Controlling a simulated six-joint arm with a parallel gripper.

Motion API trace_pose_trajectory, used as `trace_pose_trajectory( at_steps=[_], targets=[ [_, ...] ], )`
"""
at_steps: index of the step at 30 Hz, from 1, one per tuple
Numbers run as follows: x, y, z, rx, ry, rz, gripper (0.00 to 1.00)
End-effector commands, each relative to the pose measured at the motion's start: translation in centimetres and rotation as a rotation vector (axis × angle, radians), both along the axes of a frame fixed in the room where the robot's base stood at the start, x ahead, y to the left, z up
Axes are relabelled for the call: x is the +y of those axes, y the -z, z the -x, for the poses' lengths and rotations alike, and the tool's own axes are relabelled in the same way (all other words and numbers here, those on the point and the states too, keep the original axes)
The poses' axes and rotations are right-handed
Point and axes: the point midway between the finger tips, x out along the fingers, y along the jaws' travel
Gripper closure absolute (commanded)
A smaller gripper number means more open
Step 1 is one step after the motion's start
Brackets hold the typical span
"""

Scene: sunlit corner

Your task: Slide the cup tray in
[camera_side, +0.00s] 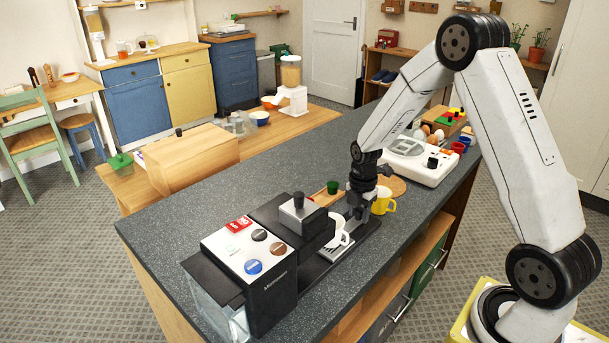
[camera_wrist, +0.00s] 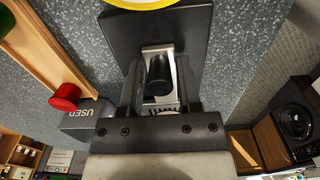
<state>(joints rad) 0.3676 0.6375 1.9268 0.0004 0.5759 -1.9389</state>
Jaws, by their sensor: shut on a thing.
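The coffee machine (camera_side: 265,262) stands on the dark worktop, its black base reaching toward my gripper. The cup tray (camera_side: 335,252), a silver grille, shows under the machine's spout with a white cup (camera_side: 342,238) at it. My gripper (camera_side: 362,215) points down at the base's far end. In the wrist view my gripper (camera_wrist: 160,90) is shut on the tray's black knob (camera_wrist: 159,72), which stands on a bright metal plate. The fingers hide the knob in the side view, and the tray's exact depth in the machine is unclear.
A yellow mug (camera_side: 383,201) stands close beside my gripper, its rim at the top of the wrist view. A wooden rack (camera_wrist: 32,42) with a red capsule (camera_wrist: 66,97) lies alongside, next to a dark box marked USED (camera_wrist: 88,116). A white appliance (camera_side: 420,165) stands farther back.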

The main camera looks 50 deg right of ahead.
Motion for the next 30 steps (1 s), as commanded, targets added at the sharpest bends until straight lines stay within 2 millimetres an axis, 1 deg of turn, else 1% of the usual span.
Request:
trace_pose_trajectory(
  at_steps=[8,30],
  targets=[
    [0.8,0.0,0.0,-0.001,-0.003,0.000,0.94],
    [4.4,0.0,-0.1,-0.003,-0.003,0.001,0.94]
  ],
)
